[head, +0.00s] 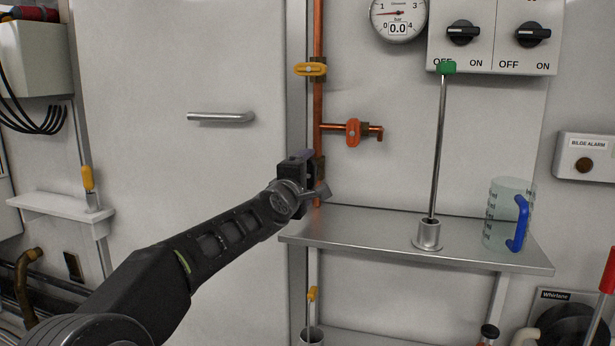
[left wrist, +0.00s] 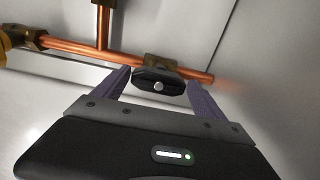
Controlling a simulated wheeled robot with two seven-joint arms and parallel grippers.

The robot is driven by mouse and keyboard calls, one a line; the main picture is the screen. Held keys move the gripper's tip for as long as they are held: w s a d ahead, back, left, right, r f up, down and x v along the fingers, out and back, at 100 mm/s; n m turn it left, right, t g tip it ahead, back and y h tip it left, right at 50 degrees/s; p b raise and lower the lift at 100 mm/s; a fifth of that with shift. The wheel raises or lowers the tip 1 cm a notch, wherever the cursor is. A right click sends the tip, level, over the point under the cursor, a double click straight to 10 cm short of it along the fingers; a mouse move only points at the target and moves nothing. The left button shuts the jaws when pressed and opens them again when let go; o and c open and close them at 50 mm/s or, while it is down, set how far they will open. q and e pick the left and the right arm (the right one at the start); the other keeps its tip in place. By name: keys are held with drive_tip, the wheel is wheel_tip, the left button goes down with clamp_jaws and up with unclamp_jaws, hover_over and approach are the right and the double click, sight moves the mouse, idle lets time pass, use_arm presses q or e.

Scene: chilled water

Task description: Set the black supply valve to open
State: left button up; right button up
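The black supply valve shows in the left wrist view as a short black handle (left wrist: 158,78) with a pale centre bolt, on a brass body on the copper pipe (left wrist: 75,46). The handle lies roughly along the pipe. In the head view my left gripper (head: 318,173) is at the lower part of the upright copper pipe (head: 317,100) and hides the black handle. My left gripper (left wrist: 158,88) is open, its fingers wide apart at either end of the handle. Whether the tips touch it, I cannot tell. My right gripper is not in view.
A yellow valve (head: 310,69) sits higher on the pipe and an orange-red valve (head: 353,132) on its side branch. A pressure gauge (head: 398,18) hangs above. A steel shelf (head: 370,232) below carries a green-topped rod (head: 438,150) and a clear jug (head: 500,215).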

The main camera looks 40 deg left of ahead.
use_arm(q)
drive_tip(key=shift+o, duration=0.2)
drive_tip(key=shift+d, duration=0.15)
drive_tip(key=shift+r, duration=0.1)
drive_tip(key=shift+s+d, duration=0.15)
drive_tip(key=shift+s, duration=0.15)
drive_tip(key=p+v, duration=0.1)
drive_tip(key=v, duration=0.6)
drive_tip(key=shift+s, duration=0.1)
